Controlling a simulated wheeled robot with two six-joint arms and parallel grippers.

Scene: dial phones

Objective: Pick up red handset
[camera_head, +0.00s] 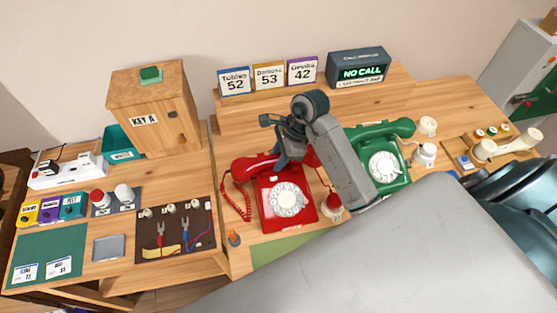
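The red dial phone (289,216) stands on the wooden desk at the middle of the view. Its red handset (250,167) lies across the top of the phone. A coiled red cord hangs at its left. My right gripper (280,163) points down at the middle of the red handset, and its fingertips overlap it in the picture. My wrist and forearm hide the handset's right part. I cannot tell whether the fingers touch the handset or how far apart they are. My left gripper is not in view.
A green phone (383,166) stands just right of my forearm. A red-topped knob (333,202) is close to the red phone's right side. Number cards (268,76) and a NO CALL display (359,69) stand on the shelf behind. A wooden KEY A box (152,110) stands at left.

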